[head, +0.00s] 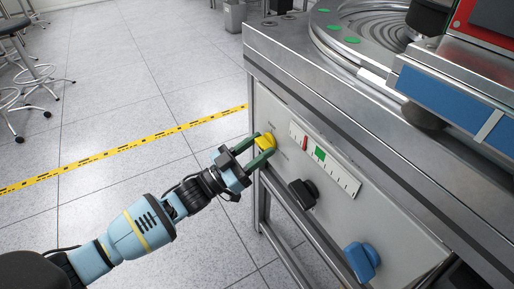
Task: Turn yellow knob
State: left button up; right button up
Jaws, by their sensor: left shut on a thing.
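The yellow knob (264,142) sits at the upper left of the light grey front panel of the metal machine. My left gripper (265,149) reaches it from the lower left, with its green fingers on either side of the knob and shut on it. The fingers partly cover the knob. The knob's exact angle is hard to read at this size. My right gripper does not show.
To the right on the panel are a white scale strip (338,174) with red and green marks, a black knob (303,193) and a blue knob (362,261). The metal worktop edge (330,110) overhangs the panel.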

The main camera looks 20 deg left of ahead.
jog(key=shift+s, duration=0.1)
pick_arm(q)
jog(key=o, duration=1)
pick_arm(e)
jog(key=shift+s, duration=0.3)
pick_arm(q)
jog(key=shift+p+v, duration=0.5)
jog(key=shift+v, duration=3.45)
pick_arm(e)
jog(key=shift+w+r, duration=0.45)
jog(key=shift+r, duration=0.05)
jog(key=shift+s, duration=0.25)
